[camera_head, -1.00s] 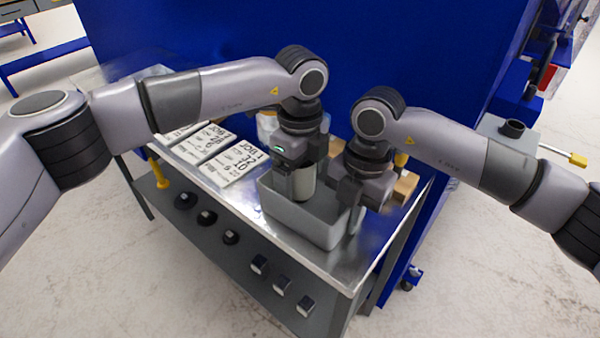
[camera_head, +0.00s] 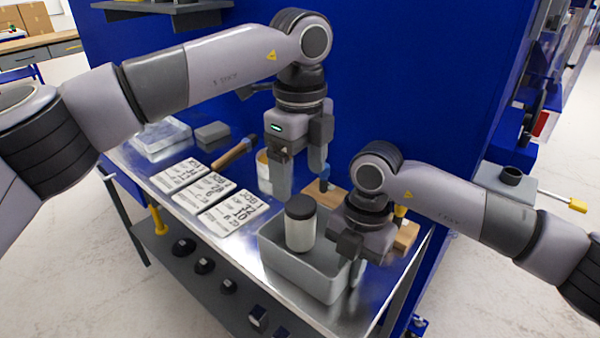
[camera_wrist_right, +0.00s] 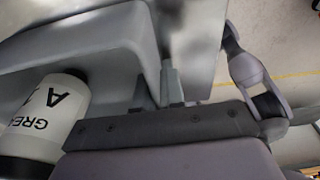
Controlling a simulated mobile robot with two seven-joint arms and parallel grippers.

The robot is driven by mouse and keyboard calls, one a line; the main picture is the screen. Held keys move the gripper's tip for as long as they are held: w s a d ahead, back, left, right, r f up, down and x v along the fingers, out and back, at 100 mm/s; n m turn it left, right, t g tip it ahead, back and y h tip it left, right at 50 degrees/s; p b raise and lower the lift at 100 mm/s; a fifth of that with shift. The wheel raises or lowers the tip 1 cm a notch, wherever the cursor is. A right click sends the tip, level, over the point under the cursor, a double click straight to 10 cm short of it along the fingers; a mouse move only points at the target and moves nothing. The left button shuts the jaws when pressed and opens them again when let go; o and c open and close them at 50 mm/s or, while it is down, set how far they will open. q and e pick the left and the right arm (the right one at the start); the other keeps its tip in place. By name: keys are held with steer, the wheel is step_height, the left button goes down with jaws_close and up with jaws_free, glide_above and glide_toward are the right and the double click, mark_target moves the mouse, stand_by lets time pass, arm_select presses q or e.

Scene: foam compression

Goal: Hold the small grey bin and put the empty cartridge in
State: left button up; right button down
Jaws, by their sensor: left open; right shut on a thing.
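The small grey bin (camera_head: 300,278) stands on the metal bench top near its front right corner. The cartridge (camera_head: 300,228), pale with a dark cap, stands upright inside the bin. In the right wrist view the cartridge (camera_wrist_right: 50,112) shows dark lettering, and the bin wall (camera_wrist_right: 110,35) runs beside it. My left gripper (camera_head: 297,178) is open and empty, above and behind the bin, apart from the cartridge. My right gripper (camera_head: 350,270) is shut on the bin's right wall; its fingers (camera_wrist_right: 165,90) are partly hidden by the wrist in the right wrist view.
Several white printed cards (camera_head: 205,190) lie left of the bin. Behind are a hammer-like tool with a wooden handle (camera_head: 235,152), a clear tray (camera_head: 160,138), a grey block (camera_head: 212,132) and wooden blocks (camera_head: 405,236). A blue panel (camera_head: 420,80) stands behind the bench.

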steer(key=c, duration=1.2)
jaws_free()
steer(key=shift+o, duration=0.2)
